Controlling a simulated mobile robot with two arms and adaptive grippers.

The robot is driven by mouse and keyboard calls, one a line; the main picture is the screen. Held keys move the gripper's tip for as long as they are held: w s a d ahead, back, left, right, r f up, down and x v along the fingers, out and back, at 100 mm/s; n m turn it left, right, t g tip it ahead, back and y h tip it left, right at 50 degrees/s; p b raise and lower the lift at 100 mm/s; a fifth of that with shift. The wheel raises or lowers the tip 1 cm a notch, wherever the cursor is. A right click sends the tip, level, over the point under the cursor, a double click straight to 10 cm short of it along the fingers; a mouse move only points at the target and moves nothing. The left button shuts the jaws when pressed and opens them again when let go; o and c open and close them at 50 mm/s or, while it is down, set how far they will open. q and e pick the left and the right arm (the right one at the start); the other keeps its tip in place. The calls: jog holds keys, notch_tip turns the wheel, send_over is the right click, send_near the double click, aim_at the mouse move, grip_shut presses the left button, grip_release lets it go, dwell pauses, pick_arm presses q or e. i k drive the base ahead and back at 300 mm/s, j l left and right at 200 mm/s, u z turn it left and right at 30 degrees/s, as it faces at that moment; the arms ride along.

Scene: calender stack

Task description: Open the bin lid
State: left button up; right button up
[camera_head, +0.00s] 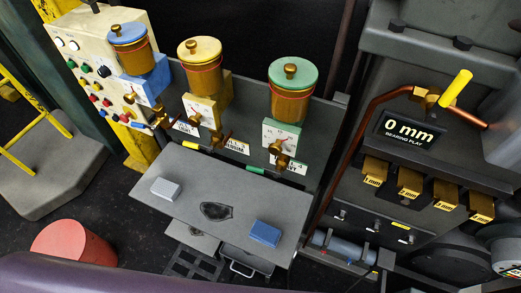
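Nothing in view is plainly marked as a bin, and I cannot tell which lid is the bin lid. Three copper canisters stand in a row at the back, each closed by a knobbed lid: a blue lid (128,33), a cream lid (199,49) and a green lid (292,75). A red round-topped object (72,245) stands on the floor at the lower left; its lower part is hidden. Neither of my grippers is in view.
A grey table (215,193) below the canisters holds a light grey block (165,189), a blue block (265,233) and a dark patch. A control box (90,60) stands left. A machine with a "0 mm" display (408,131) stands right. A purple surface (130,277) crosses the bottom.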

aim_at(67, 239)
jog(key=j+u, duration=0.1)
jog(key=u, duration=2.3)
jog(key=i+j+z, duration=0.1)
jog(key=z, duration=0.25)
jog(key=i+j+z, duration=0.1)
jog(key=z, duration=0.3)
jog(key=j+z, duration=0.15)
jog(key=z, duration=0.2)
jog(key=i, duration=0.05)
